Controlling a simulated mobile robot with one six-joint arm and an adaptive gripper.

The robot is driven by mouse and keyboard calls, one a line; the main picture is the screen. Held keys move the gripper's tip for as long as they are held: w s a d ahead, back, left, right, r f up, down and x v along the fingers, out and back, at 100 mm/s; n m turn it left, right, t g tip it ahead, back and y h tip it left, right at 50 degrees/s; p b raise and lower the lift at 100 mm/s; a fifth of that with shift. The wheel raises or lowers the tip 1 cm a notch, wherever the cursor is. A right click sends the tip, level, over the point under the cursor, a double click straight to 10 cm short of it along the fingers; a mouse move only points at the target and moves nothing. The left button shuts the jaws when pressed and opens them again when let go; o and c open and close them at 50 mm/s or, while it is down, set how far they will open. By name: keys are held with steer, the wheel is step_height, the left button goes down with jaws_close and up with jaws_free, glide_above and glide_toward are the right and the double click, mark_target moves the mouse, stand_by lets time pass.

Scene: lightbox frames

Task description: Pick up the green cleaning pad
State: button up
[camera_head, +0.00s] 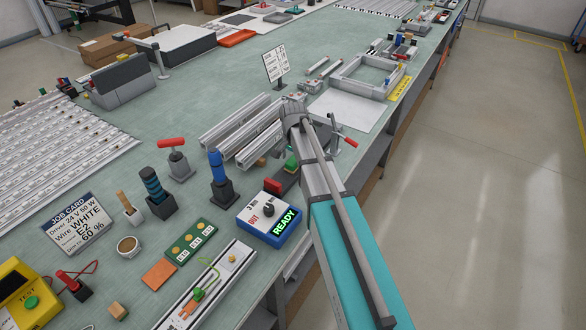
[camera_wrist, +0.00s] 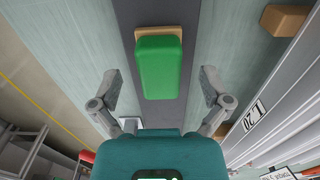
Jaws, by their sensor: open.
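The green pad (camera_wrist: 160,68) is a rounded green block with a tan backing at its far end. It rests on a dark grey strip in the wrist view. In the head view a green piece (camera_head: 291,162) shows just left of my arm, partly hidden by it. My gripper (camera_wrist: 160,86) is open, with one finger on each side of the green pad. Both fingers stand clear of it, with a wide gap on each side, and nothing is held. In the head view I cannot make out the gripper's fingers.
Aluminium profiles (camera_head: 240,125) lie left of my arm. A blue-handled tool (camera_head: 219,180) stands upright in a holder nearby. The blue READY box (camera_head: 268,219) is in front. A red-handled clamp (camera_head: 344,135) stands right of the arm. A tan block (camera_wrist: 284,19) lies at upper right in the wrist view.

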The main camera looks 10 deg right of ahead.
steer(key=shift+f+b, duration=0.3)
steer(key=shift+f, duration=0.2)
steer(key=shift+c, duration=0.3)
steer(key=c, duration=1.3)
